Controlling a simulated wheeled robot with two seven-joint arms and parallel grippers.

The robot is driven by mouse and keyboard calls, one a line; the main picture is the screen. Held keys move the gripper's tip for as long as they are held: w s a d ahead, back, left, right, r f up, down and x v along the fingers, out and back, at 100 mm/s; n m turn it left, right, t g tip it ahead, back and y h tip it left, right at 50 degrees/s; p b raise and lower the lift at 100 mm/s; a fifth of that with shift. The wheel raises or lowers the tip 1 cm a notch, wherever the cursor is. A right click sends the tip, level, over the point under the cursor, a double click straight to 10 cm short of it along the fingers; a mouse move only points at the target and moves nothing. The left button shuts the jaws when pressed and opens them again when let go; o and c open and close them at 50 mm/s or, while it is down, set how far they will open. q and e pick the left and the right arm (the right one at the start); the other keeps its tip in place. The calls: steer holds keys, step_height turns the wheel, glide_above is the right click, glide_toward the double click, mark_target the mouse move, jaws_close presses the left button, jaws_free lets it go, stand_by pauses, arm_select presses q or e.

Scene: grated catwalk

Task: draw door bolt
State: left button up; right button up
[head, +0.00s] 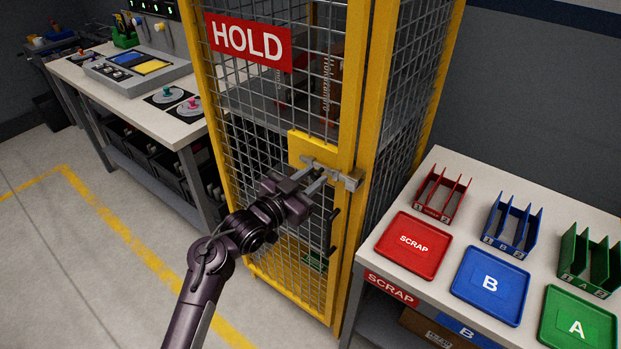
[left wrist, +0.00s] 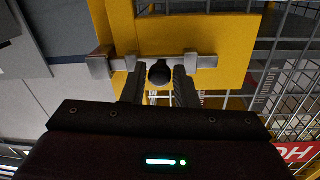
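The yellow-framed mesh door (head: 275,120) of the cage is closed. Its grey door bolt (head: 318,168) lies across a yellow plate and reaches into a metal keeper (head: 353,181) on the post. In the left wrist view the bolt (left wrist: 207,61) runs across the top, its end at the keeper (left wrist: 100,63) on the left. My left gripper (head: 318,183) is at the bolt. Its two fingers stand apart on either side of the bolt's dark round knob (left wrist: 160,73), with narrow gaps seeming to show beside it. My right gripper is not in view.
A red HOLD sign (head: 248,40) hangs on the mesh above. At right a table (head: 450,165) holds coloured trays and racks. At left a workbench (head: 180,130) carries a control panel. The floor at front left is clear. A black handle (head: 333,232) sits below the bolt.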

mark_target(308, 163)
arm_select(q)
jaws_close()
steer(key=w+a, duration=0.2)
steer(key=a, duration=0.1)
steer(key=shift+w+a, duration=0.2)
steer(key=shift+a, duration=0.05)
steer(key=shift+d, duration=0.1)
steer(key=shift+r, duration=0.1)
steer(key=shift+o, duration=0.7)
jaws_free()
steer(key=o, duration=0.3)
steer(key=shift+s, duration=0.1)
